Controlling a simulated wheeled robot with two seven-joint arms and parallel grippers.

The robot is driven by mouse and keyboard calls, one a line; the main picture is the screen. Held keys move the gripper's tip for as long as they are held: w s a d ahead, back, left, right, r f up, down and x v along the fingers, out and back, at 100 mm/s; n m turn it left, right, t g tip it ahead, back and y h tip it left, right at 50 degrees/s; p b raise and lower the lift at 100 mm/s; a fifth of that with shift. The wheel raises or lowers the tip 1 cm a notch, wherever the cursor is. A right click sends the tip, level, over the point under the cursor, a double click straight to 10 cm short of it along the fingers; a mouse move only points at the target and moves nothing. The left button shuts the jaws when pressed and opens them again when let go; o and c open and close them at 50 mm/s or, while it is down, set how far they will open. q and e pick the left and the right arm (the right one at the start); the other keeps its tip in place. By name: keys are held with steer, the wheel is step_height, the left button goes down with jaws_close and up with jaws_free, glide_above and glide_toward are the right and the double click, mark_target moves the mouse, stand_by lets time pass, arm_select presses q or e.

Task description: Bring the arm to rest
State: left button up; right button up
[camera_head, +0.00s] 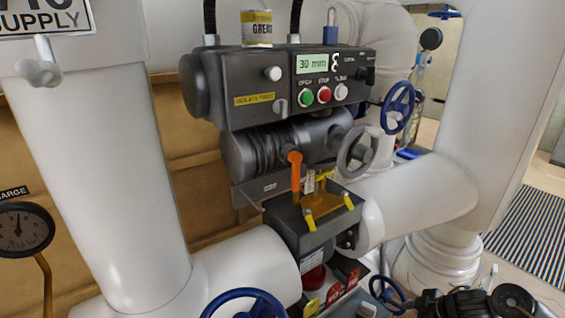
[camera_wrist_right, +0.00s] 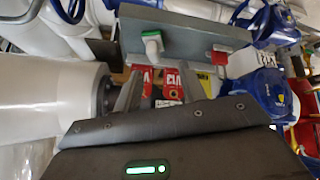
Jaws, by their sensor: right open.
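My right arm (camera_head: 480,302) shows as black links at the bottom right of the head view, in front of the pipework. In the right wrist view my right gripper (camera_wrist_right: 160,86) has its two grey fingers apart. Nothing is held between them. Red and white labels (camera_wrist_right: 168,88) show beyond the finger gap. My left gripper is not in the head view. The grey valve actuator (camera_head: 290,85) stands in the middle, with a display, green and red buttons, an orange lever (camera_head: 295,175) and a grey handwheel (camera_head: 357,149).
Large white pipes (camera_head: 110,170) flank the actuator. Blue handwheels (camera_head: 398,107) stick out at right and below. A gauge (camera_head: 22,230) is at far left. A grease can (camera_head: 256,28) stands on the actuator. A grey shelf (camera_wrist_right: 195,40) lies beyond my right fingers. Floor shows at far right.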

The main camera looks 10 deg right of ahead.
steer(key=w+d+f+m+t+h+b, duration=0.1)
steer(key=d+f+m, duration=0.2)
steer(key=f, duration=1.1)
steer(key=s+d+f+m+h+b, duration=0.1)
steer(key=s+f+h, duration=0.1)
steer(key=s+f, duration=0.5)
steer(key=s+f+m+h+b, duration=0.1)
steer(key=s+f+m, duration=0.15)
steer(key=f, duration=0.75)
steer(key=s+a+f+g+h+b, duration=0.1)
steer(key=s+a+f+g, duration=0.3)
steer(key=s+f, duration=1)
arm_select(q)
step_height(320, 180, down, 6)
steer(key=b, duration=0.2)
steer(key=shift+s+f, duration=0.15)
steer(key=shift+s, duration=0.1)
arm_select(e)
steer(key=s+a+f+m+g, duration=0.1)
steer(key=s+a+f, duration=0.1)
steer(key=s+a, duration=0.5)
steer(key=s+a+f+g, duration=0.1)
steer(key=s+a+f, duration=0.1)
steer(key=s+a, duration=0.4)
steer(key=s, duration=0.5)
steer(key=shift+a+m+y, duration=0.3)
steer(key=shift+a+m, duration=0.05)
